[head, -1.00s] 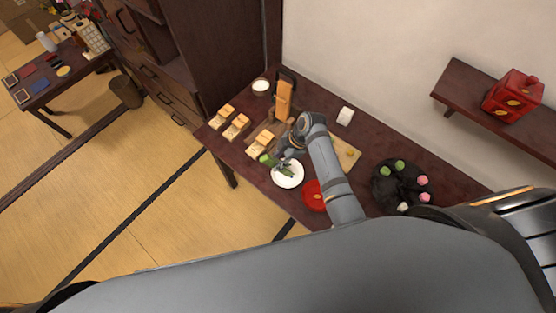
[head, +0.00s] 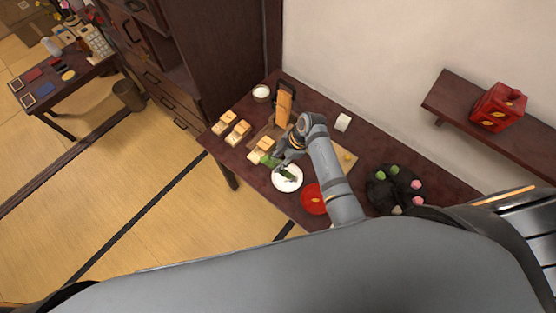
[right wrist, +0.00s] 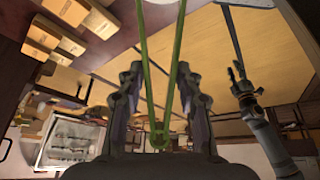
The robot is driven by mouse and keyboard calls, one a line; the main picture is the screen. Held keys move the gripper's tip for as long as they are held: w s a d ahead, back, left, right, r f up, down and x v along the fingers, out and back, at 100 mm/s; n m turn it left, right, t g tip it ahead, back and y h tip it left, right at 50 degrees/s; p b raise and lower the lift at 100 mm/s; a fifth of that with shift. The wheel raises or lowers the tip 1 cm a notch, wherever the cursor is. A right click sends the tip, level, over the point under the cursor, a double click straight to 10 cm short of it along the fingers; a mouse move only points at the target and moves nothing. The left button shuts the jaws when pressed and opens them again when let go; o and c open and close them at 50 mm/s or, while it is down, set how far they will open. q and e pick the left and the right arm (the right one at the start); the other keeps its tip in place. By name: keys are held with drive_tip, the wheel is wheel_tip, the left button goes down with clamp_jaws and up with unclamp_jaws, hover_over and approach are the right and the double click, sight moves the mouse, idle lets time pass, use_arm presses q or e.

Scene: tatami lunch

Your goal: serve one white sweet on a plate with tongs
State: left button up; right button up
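My right gripper (head: 281,161) is at the left of the table's middle, beside and above the white plate (head: 287,187). It is shut on green tongs (right wrist: 148,85), whose two arms stand apart between its fingers in the right wrist view; the tongs also show over the plate in the head view (head: 291,174). A dark round tray (head: 379,194) on the right holds green and pink sweets and a whitish sweet (head: 397,210) at its near edge, partly hidden by my arm. My left gripper (right wrist: 238,76) shows small in the right wrist view; its opening is unclear.
A red round dish (head: 313,199) stands right of the plate. Wooden blocks (head: 238,132), a white cup (head: 261,92) and an upright wooden piece (head: 284,103) are at the left and back. A wall shelf with a red box (head: 499,108) is at the right.

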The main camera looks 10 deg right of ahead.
drive_tip(key=shift+r, duration=2.75)
